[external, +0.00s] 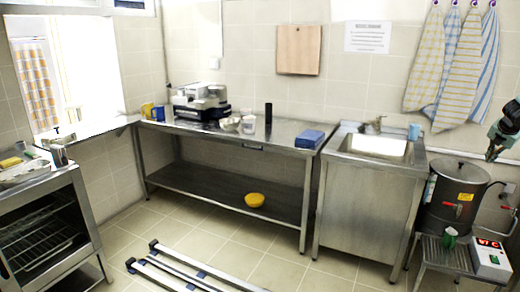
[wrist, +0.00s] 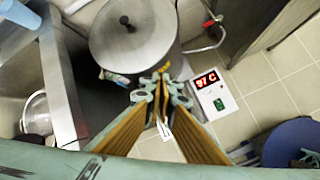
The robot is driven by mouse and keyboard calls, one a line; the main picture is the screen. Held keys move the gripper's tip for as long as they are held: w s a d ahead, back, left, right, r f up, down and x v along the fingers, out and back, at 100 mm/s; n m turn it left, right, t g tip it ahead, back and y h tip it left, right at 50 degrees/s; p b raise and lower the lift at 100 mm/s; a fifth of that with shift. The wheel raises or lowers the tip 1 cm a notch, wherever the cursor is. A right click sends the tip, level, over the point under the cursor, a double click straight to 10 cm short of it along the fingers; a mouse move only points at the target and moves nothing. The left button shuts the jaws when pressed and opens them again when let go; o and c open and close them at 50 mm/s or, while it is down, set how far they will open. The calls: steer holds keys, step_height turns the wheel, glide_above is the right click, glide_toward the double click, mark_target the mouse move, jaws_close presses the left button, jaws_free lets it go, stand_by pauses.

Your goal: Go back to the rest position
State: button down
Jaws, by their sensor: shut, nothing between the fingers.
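My gripper (external: 492,152) is at the right edge of the external view, in the air above and right of the large stockpot (external: 455,199). In the wrist view my gripper (wrist: 164,82) points down with its fingertips together and nothing between them. The pot's lidded top (wrist: 137,38) lies just beyond the fingertips in that view. The white controller box (wrist: 212,95) with a red display sits on the right of the fingers. It also shows in the external view (external: 487,257).
A sink cabinet (external: 366,200) stands left of the pot. A long steel table (external: 240,137) holds an appliance (external: 202,98) and a blue box (external: 310,138). An oven (external: 45,230) is at left. Rails (external: 178,270) lie on the floor. Towels (external: 463,60) hang near my arm.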

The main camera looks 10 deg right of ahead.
steer(key=s+d+r+m+g, duration=0.1)
steer(key=s+d+r+m, duration=0.45)
steer(key=s+r, duration=0.55)
steer(key=s+d+r+m, duration=0.4)
steer(key=s+r+m, duration=0.2)
steer(key=s+r, duration=0.45)
steer(key=s+a+r+m+y, duration=0.1)
steer(key=s+a+r+m, duration=0.1)
steer(key=s, duration=0.7)
steer(key=s+a+r+m+y, duration=0.2)
steer(key=s+m, duration=0.2)
steer(key=s, duration=0.6)
steer(key=s+a+r+m+y, duration=0.1)
steer(key=s+a+r+m, duration=0.1)
steer(key=s, duration=0.8)
steer(key=shift+a+m+y, duration=0.3)
steer(key=shift+m, duration=0.55)
steer(key=shift+f, duration=0.1)
step_height(320, 180, down, 8)
steer(key=b, duration=0.8)
steer(key=shift+d, duration=0.1)
